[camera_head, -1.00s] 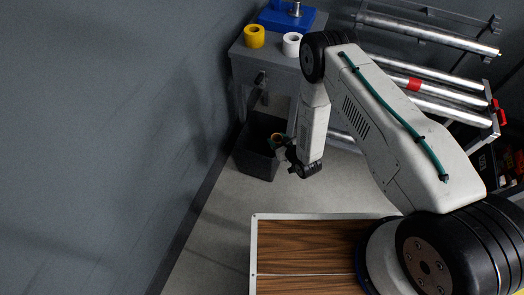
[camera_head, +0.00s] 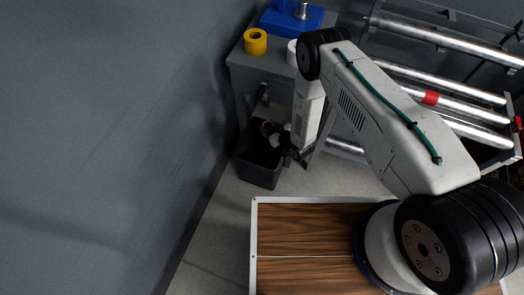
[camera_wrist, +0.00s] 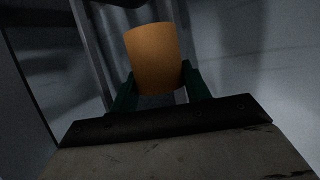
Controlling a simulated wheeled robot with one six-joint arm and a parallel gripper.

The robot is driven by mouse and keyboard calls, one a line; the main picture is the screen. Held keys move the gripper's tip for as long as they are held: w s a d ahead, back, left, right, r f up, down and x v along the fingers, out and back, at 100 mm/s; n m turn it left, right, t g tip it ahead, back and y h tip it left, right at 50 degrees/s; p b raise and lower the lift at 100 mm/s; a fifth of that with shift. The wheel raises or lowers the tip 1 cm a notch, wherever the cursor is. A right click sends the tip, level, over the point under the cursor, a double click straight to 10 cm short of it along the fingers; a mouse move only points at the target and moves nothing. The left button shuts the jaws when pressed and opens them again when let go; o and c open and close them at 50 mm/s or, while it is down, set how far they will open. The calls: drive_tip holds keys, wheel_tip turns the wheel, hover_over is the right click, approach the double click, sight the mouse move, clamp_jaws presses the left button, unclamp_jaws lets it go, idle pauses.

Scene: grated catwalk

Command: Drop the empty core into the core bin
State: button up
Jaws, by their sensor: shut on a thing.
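The core (camera_wrist: 153,58) is a plain orange-brown cylinder in the wrist view. It sits between the two green fingers of my gripper (camera_wrist: 156,82), which is shut on it. In the head view my gripper (camera_head: 270,133) is small and dark, at the opening of the core bin, with the core's ring (camera_head: 267,126) at its tip. The core bin (camera_head: 259,172) is a dark grey open box on the floor beside the bench. My gripper and the shadow hide part of its opening, and I cannot tell how deep the core is relative to the rim.
A grey bench (camera_head: 262,66) stands behind the bin, with a yellow roll (camera_head: 255,42), a partly hidden white roll (camera_head: 292,52) and a blue device (camera_head: 290,18) on it. A rack of metal bars (camera_head: 470,108) stands at the right. The wall (camera_head: 100,140) is close at the left.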

drive_tip(key=shift+w+a+f, duration=0.1)
drive_tip(key=shift+f, duration=1.4)
drive_tip(key=shift+w+a+f, duration=0.1)
drive_tip(key=shift+f, duration=1.35)
drive_tip(key=o, duration=1)
drive_tip(key=shift+d, duration=0.1)
drive_tip(key=v, duration=0.7)
drive_tip(key=shift+s+d, duration=0.25)
drive_tip(key=shift+s, duration=0.1)
